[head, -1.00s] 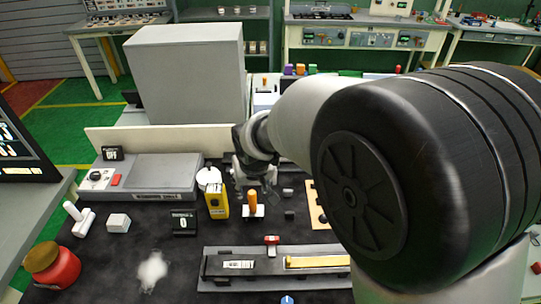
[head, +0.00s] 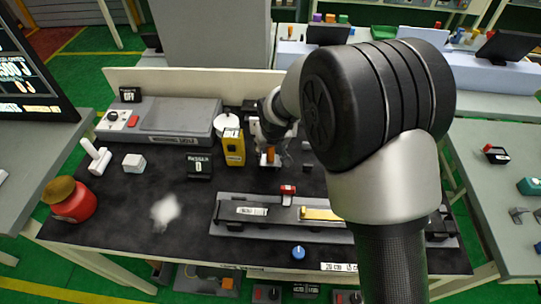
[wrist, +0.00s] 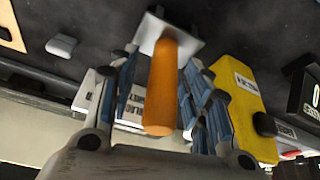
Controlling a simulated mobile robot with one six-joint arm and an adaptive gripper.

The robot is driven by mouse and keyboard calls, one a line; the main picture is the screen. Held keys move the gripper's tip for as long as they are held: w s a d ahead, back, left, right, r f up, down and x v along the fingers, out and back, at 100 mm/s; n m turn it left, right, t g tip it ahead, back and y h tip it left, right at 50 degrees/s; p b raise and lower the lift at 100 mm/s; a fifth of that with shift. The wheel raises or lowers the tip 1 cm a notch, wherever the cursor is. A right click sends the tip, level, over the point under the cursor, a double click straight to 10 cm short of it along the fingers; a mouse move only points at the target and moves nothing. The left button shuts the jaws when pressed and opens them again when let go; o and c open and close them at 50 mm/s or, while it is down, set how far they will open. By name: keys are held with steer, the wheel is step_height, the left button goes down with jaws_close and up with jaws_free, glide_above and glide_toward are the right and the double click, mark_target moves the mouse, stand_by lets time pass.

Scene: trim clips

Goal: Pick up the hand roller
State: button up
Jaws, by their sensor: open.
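An orange handle (head: 270,155) stands upright on a white flat head on the dark bench mat; it appears to be the hand roller. In the wrist view the orange handle (wrist: 163,85) lies between my fingers, with its white head (wrist: 168,33) beyond the tips. My gripper (head: 267,141) is open around the handle, and it also shows in the wrist view (wrist: 162,62). A gap shows on the left side of the handle; contact on the right is unclear. My fingers partly hide the handle in the head view.
A yellow box-shaped device (head: 234,149) stands close to the left of the handle. A black label stand (head: 199,167) is further left. A grey fixture (head: 270,226) with a red clamp lies in front.

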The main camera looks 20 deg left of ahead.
steer(key=shift+w+a+f, duration=0.1)
steer(key=shift+f, duration=0.2)
steer(key=shift+r, duration=0.1)
jaws_close()
stand_by(0.4)
